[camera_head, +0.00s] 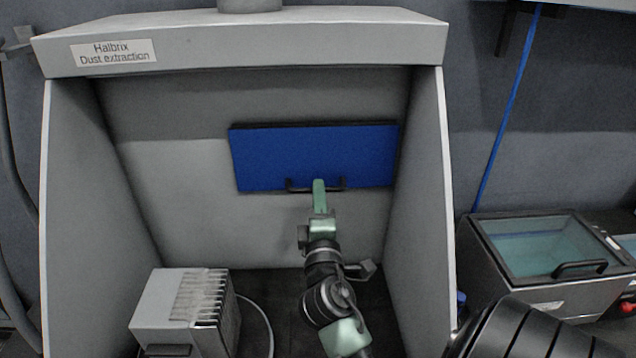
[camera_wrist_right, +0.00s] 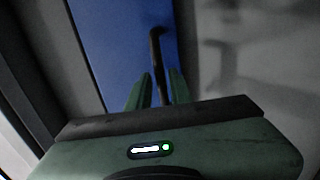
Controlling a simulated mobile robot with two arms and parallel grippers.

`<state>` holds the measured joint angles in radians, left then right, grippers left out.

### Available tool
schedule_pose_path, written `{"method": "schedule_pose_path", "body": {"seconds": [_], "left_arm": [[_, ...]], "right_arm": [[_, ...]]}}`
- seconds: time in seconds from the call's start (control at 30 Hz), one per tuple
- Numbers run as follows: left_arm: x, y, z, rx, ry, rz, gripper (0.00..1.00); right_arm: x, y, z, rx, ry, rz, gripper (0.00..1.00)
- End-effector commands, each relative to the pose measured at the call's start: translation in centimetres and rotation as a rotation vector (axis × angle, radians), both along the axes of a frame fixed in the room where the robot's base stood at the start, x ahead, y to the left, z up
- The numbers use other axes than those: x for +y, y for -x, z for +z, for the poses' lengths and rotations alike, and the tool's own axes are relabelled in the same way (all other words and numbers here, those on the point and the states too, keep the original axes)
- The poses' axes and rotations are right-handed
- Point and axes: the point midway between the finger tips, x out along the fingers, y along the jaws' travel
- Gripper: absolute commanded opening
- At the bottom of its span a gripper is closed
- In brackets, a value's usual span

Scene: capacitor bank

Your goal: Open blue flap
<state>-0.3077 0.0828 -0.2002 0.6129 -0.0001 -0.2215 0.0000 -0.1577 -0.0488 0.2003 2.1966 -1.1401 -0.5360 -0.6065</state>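The blue flap (camera_head: 315,155) is a flat rectangular panel on the back wall of the grey dust extraction hood, and it looks closed. Its dark bar handle (camera_head: 331,188) runs along the lower edge. My right gripper (camera_head: 319,184) reaches up to the middle of this handle. In the right wrist view, the blue flap (camera_wrist_right: 118,40) fills the upper middle and the handle (camera_wrist_right: 157,60) passes between the two green fingers (camera_wrist_right: 159,85). Narrow gaps show beside the handle, so the fingers look open around it. My left gripper is not in view.
The hood's side walls (camera_head: 424,180) stand left and right of my right arm, under its top (camera_head: 250,42). A grey box with slots (camera_head: 165,308) stands at the hood's lower left. A glass-lidded container (camera_head: 545,250) stands outside to the right.

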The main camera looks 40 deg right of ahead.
Motion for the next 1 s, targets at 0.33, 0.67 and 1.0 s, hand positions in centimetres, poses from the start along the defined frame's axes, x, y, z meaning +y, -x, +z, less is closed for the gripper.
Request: {"method": "schedule_pose_path", "body": {"seconds": [0.33,0.67,1.0], "left_arm": [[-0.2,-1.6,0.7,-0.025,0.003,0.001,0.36],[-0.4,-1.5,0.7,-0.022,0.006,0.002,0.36],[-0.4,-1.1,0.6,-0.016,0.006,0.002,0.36]], "right_arm": [[-1.3,-1.5,0.3,0.000,-0.001,0.000,0.21],[-1.3,-1.5,0.3,0.000,-0.001,0.000,0.00],[-1.2,-1.5,0.3,0.000,-0.001,0.001,0.00]]}}
